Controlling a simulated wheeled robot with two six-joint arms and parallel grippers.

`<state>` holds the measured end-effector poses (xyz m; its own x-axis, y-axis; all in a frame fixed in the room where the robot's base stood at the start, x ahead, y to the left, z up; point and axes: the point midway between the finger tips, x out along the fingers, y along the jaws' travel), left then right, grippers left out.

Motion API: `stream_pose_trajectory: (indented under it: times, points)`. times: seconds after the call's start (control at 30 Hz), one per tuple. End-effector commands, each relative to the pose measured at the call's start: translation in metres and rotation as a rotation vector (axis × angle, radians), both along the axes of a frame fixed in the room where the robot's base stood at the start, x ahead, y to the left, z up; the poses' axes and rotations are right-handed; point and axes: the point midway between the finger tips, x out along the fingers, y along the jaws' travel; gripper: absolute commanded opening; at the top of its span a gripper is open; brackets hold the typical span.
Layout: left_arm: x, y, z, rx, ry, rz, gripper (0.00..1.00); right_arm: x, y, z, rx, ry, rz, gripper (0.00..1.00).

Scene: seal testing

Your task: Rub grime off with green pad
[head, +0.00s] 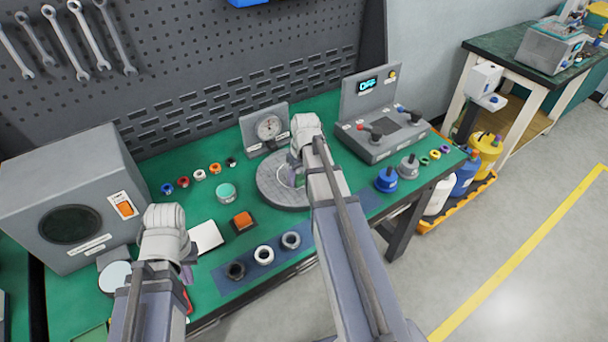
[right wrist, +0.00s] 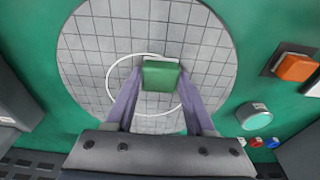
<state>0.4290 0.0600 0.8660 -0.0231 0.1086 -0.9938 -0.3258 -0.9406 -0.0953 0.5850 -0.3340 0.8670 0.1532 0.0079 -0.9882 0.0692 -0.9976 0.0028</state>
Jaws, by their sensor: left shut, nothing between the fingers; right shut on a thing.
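The green pad (right wrist: 161,75) is between the purple fingers of my right gripper (right wrist: 158,82), which is shut on it. The gripper is over a round grey disc with grid lines (right wrist: 95,60). A thin white ring (right wrist: 118,71) on the disc surrounds the pad. I cannot tell whether the pad touches the disc. In the head view the disc (head: 268,190) is partly hidden by my right arm and gripper (head: 296,172), and the pad does not show clearly. No clear grime shows. My left gripper (head: 187,272) is shut and empty over the bench's front left.
An orange-topped block (head: 243,221) and a teal round tin (head: 226,192) lie left of the disc. Rings stand on a blue strip (head: 228,286) in front. A dial gauge (head: 268,128) and a control box (head: 385,130) stand behind. A grey cabinet (head: 75,190) fills the left.

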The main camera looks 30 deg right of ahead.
Motion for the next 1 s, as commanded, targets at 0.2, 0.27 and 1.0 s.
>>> stream_pose_trajectory:
  times: [0.2, 0.27, 1.0]
  points:
    - [0.0, 0.0, -0.001, 0.0, 0.0, 0.0, 0.0, -0.001, 0.006, -0.001, 0.005, 0.002, 0.003, 0.02]
    - [0.0, 0.0, -0.001, 0.0, 0.0, 0.0, 0.0, -0.001, 0.009, -0.001, 0.005, 0.002, 0.004, 0.02]
    - [0.0, 0.0, 0.004, 0.0, 0.0, 0.0, 0.0, -0.003, 0.037, 0.004, 0.003, 0.001, 0.001, 0.02]
